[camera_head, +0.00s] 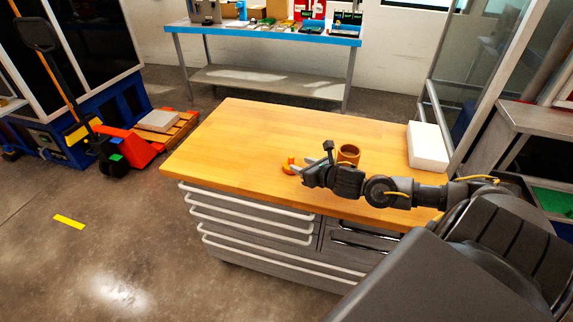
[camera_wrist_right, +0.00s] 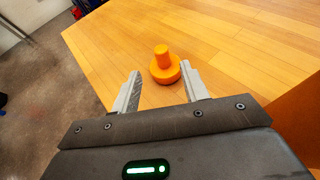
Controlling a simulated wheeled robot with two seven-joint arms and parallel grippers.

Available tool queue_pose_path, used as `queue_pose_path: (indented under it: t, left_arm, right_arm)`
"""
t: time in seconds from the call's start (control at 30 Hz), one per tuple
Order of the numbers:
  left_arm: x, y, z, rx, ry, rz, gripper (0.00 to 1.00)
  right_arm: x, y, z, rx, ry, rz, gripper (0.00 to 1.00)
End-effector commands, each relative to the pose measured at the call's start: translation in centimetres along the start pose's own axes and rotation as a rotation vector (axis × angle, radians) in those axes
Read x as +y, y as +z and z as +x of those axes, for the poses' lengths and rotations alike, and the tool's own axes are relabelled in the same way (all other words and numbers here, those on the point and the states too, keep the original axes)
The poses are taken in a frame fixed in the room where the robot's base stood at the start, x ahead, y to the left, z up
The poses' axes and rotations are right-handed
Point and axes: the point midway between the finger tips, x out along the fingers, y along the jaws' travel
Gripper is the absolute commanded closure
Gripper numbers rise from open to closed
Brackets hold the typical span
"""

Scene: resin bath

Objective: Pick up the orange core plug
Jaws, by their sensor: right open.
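The orange core plug (camera_wrist_right: 164,66) stands upright on the wooden tabletop, with a wide round base and a narrower knob on top. In the head view the plug (camera_head: 290,165) is partly hidden by my right gripper (camera_head: 298,170). In the right wrist view the two fingers of my right gripper (camera_wrist_right: 161,92) are apart and empty. The plug is just beyond the fingertips, closer to the right finger. I cannot tell whether a finger touches it. My left gripper is not in view.
A white block (camera_head: 427,146) lies at the table's right end. The wooden table (camera_head: 225,150) is clear on its left side. A blue-edged bench (camera_head: 270,36) stands behind, and a red pallet jack (camera_head: 130,145) is at left.

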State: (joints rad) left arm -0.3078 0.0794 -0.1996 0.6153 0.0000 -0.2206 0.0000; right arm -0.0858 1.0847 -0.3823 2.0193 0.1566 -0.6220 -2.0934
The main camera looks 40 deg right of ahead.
Motion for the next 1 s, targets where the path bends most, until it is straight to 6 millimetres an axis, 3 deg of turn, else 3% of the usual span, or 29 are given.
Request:
queue_pose_path:
  t: [0.2, 0.5, 0.8, 1.0]
  left_arm:
    - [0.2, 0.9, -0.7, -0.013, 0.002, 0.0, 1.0]
    - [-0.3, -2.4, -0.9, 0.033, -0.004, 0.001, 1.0]
    - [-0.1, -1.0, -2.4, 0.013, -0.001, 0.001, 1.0]
    - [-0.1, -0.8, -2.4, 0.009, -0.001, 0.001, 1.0]
  right_arm:
    - [-0.3, 0.0, 3.0, 0.0, -0.006, 0.004, 0.55]
    - [0.0, 0.1, 4.3, 0.002, 0.0, 0.002, 0.55]
    - [0.2, 0.2, 8.3, 0.0, 0.0, 0.004, 0.55]
    - [0.2, 0.0, 9.2, 0.002, 0.001, 0.0, 0.55]
